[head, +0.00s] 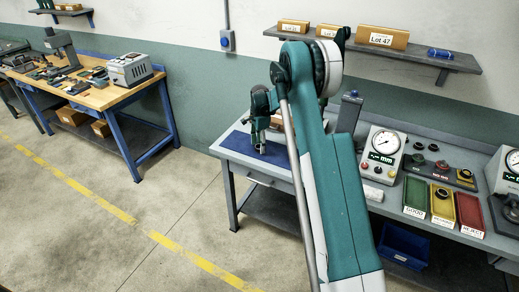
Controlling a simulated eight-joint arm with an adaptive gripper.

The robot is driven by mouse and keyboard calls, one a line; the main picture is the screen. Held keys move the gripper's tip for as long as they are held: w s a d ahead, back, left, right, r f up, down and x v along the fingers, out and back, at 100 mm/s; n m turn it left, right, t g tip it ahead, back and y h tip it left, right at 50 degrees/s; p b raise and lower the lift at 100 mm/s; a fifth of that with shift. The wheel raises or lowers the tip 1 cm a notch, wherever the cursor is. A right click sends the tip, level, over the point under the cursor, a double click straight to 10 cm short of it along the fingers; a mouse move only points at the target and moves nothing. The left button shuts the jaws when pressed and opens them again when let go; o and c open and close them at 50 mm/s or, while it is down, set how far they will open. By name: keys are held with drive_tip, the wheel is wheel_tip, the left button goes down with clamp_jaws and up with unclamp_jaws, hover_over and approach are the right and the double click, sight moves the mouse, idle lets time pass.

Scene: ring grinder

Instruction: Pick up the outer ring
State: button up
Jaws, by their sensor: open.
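I cannot make out an outer ring for certain. My gripper (259,149) is open and points down over the blue mat (237,143) at the left end of the grey workbench. The picture is too small to show anything between its fingers or whether they touch the mat. My teal arm crosses the middle of the view and hides part of the mat and bench. Small dark round parts (441,165) sit on the bench right of the dial gauge, too small to identify.
A dial gauge (381,152) stands right of my arm. Green (416,196), yellow (443,203) and red (470,212) bins stand along the front edge. A wall shelf (440,60) holds boxes. A wooden bench (112,93) stands at left, with open floor between.

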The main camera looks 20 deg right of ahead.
drive_tip(key=shift+f, duration=0.35)
idle(0.3)
drive_tip(key=c, duration=1)
